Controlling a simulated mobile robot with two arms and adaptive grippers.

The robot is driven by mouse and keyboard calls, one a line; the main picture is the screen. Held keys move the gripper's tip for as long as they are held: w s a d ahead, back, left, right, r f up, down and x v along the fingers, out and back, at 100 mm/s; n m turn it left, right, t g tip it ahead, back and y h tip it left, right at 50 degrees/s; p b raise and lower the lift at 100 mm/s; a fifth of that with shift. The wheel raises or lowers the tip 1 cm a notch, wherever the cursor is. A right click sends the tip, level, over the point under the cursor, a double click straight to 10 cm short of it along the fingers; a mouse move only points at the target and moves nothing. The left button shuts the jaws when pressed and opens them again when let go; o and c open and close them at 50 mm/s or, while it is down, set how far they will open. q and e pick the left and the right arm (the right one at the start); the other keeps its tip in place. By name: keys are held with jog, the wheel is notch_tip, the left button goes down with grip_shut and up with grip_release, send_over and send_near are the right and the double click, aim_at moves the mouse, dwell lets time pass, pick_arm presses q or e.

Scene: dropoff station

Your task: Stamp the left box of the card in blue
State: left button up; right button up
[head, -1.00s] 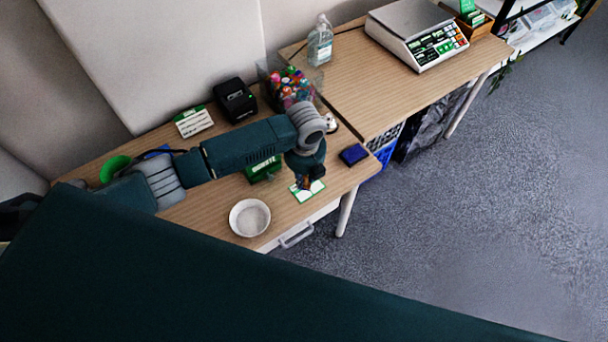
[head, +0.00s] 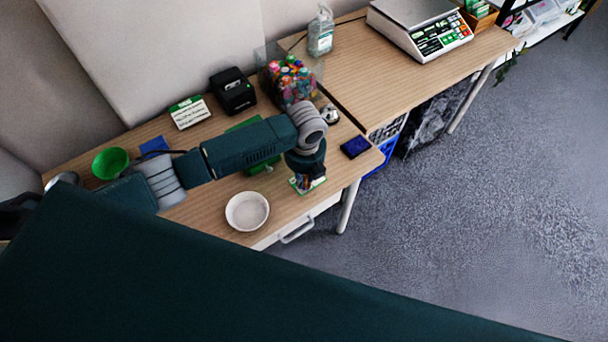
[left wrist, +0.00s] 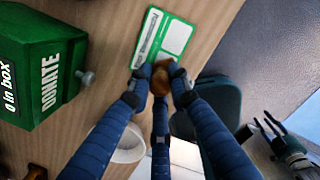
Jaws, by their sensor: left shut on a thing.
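The green-edged white card (left wrist: 170,38) lies on the wooden table under my left gripper (left wrist: 161,75). It also shows in the head view (head: 318,183), partly hidden by the gripper. In the left wrist view the blue fingers are shut on a stamp with a brown wooden handle (left wrist: 160,82). The stamp is at the card's near end; its face is hidden, so I cannot tell whether it touches. A blue ink pad (head: 355,147) lies near the table's right corner. My right gripper (left wrist: 266,124) shows at the right of the wrist view, its fingers apart and empty.
A green donation box (left wrist: 40,60) stands beside the card. A white bowl (head: 247,211) is near the front edge. Behind are a candy container (head: 290,80), a black printer (head: 233,92) and a silver bell (head: 330,114). Some table around the ink pad is clear.

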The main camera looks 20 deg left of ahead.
pick_arm(q)
jog(key=shift+f+b, duration=0.3)
jog(key=shift+f, duration=0.1)
dwell(0.5)
jog(key=shift+f, duration=0.1)
dwell(0.3)
jog(key=shift+s+f, duration=0.1)
dwell(0.8)
dwell(0.4)
notch_tip(320, 180, up, 7)
jog(key=p, duration=0.7)
jog(key=shift+p, duration=0.35)
dwell(0.4)
